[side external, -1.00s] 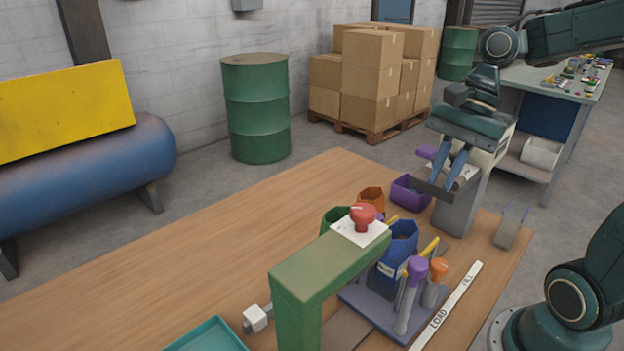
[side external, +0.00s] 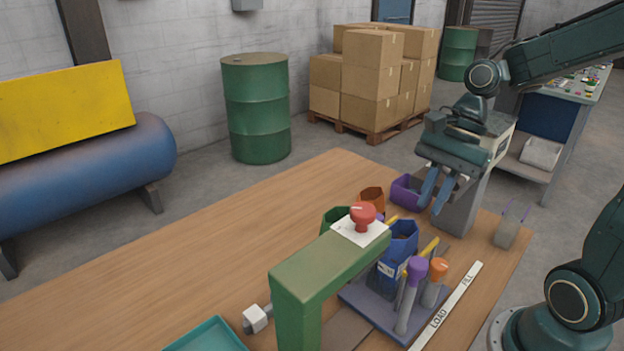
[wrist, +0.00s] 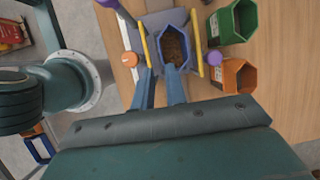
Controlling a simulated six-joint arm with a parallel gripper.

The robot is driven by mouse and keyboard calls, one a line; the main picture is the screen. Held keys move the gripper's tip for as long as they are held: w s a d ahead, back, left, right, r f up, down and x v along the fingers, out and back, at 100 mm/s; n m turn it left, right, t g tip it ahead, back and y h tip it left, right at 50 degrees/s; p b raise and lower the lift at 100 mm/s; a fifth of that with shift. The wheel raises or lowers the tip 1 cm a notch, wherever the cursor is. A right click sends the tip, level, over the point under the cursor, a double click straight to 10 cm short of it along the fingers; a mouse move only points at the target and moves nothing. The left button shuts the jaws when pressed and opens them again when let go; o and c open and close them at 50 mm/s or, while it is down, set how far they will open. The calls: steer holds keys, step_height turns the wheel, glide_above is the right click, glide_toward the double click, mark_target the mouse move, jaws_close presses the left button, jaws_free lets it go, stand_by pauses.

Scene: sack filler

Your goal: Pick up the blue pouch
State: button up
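The blue pouch (side external: 405,236) stands upright and open-topped in a grey holder, partly hidden by the green arch in the side external view. In the wrist view the pouch (wrist: 175,42) shows brown grainy contents. My gripper (side external: 436,203) is above and behind the pouch in the side external view, with its two blue fingers apart and nothing between them.
Knobbed posts, purple (side external: 418,268) and orange (side external: 438,269), and yellow bars flank the pouch. A green arch with a red button (side external: 362,214) stands in front. Orange (side external: 372,197), green (side external: 334,217) and purple (side external: 405,191) containers are close by. The table's left side is mostly clear.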

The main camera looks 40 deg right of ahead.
mark_target(414, 233)
steer(key=shift+x, duration=1.9)
steer(key=shift+f, duration=0.15)
steer(key=shift+x, duration=2.45)
steer(key=shift+w+a, duration=0.1)
steer(key=shift+w, duration=0.05)
jaws_close()
